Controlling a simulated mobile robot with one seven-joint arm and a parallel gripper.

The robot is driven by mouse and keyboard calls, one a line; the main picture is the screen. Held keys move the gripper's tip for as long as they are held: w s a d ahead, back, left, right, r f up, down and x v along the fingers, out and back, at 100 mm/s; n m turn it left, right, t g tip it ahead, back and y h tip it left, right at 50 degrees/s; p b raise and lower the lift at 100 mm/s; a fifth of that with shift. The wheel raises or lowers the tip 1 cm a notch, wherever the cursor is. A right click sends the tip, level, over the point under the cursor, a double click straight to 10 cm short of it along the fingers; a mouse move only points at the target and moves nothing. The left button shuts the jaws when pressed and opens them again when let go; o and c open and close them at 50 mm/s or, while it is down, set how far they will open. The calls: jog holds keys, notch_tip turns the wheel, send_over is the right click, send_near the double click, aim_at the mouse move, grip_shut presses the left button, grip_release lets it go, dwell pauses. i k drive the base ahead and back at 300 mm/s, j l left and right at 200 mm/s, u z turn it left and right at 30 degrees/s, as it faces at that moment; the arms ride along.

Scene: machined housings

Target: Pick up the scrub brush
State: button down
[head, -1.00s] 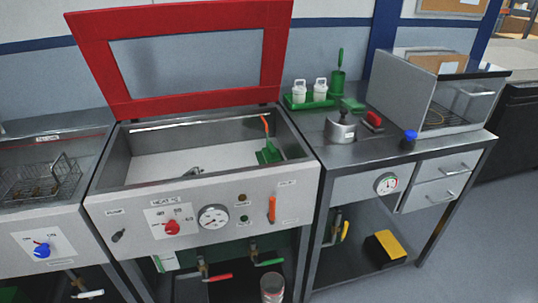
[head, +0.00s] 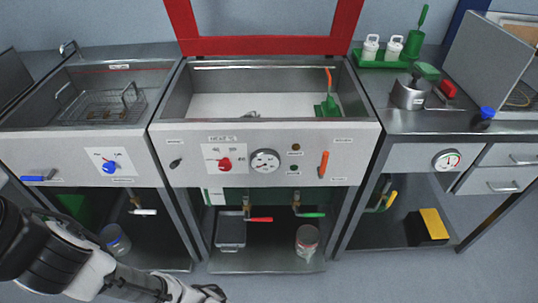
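A small red block with a dark underside (head: 447,89) lies on the right steel worktop, right of a squat metal canister (head: 410,94); it looks like a scrub brush, but it is small. A green tool with an orange handle (head: 328,105) stands in the right end of the middle basin; its exact kind is unclear. My gripper (head: 208,294) is at the bottom edge of the head view, low in front of the middle unit and far from both. It is partly cut off, and its opening is unclear.
A wire basket (head: 105,103) sits in the left basin. A green tray (head: 378,61) with white bottles stands at the worktop's back. Open floor lies in front.

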aim_at(328, 109)
jog(key=i+l+u, duration=0.2)
jog(key=l+u, duration=0.3)
jog(key=l, duration=1.05)
jog(key=k+l+u, duration=0.1)
jog(key=l+u, duration=0.4)
jog(key=l, duration=1.05)
jog(key=i+l, duration=0.1)
jog(key=l, duration=0.2)
jog(key=i+l+u, duration=0.1)
jog(key=l, duration=0.25)
jog(key=i+l, duration=0.15)
jog(key=l, duration=0.15)
